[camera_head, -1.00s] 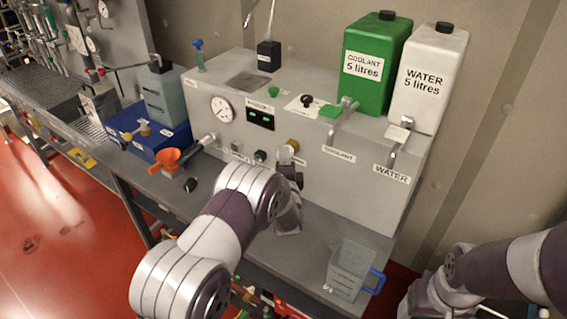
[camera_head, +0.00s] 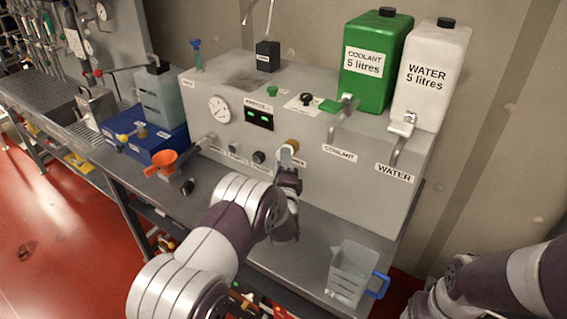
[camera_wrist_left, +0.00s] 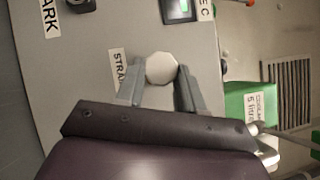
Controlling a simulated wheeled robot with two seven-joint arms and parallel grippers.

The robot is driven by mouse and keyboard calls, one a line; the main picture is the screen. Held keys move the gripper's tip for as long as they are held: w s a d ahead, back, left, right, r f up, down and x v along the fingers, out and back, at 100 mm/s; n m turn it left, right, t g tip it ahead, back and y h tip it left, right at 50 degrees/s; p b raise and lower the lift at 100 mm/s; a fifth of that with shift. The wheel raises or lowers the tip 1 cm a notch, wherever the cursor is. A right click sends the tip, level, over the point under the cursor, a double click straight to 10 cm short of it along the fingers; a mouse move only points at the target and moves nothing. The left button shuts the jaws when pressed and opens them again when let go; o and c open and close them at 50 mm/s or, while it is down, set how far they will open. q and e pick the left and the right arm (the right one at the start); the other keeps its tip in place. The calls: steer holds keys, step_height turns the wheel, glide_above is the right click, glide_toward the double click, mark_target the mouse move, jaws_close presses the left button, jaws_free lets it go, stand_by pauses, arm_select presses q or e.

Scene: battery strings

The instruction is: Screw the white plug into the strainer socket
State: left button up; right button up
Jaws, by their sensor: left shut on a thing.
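The white plug (camera_wrist_left: 161,67) shows face-on as a many-sided disc in the left wrist view, between the two grey fingers of my left gripper (camera_wrist_left: 160,88). The fingers are shut on it. In the head view, my left gripper (camera_head: 287,156) is at the front panel, with a brass-coloured piece (camera_head: 292,145) just above its fingertips. A label beginning "STRA" (camera_wrist_left: 117,68) is beside the plug in the wrist view. The strainer socket is hidden behind the plug and fingers, so I cannot tell how far in the plug sits.
The grey machine (camera_head: 232,140) carries green coolant (camera_head: 372,85) and white water (camera_head: 425,105) canisters with taps.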

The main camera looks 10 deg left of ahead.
arm_select(q)
steer(key=m+t+b, duration=0.1)
steer(key=b, duration=0.1)
steer(key=m+b, duration=0.1)
steer(key=m, duration=0.1)
steer(key=shift+a+f+m+t+h+b, duration=0.1)
steer(key=shift+f+m+t+h+b, duration=0.2)
steer(key=shift+t+b, duration=0.1)
steer(key=o, duration=1.2)
steer(key=shift+o, duration=0.2)
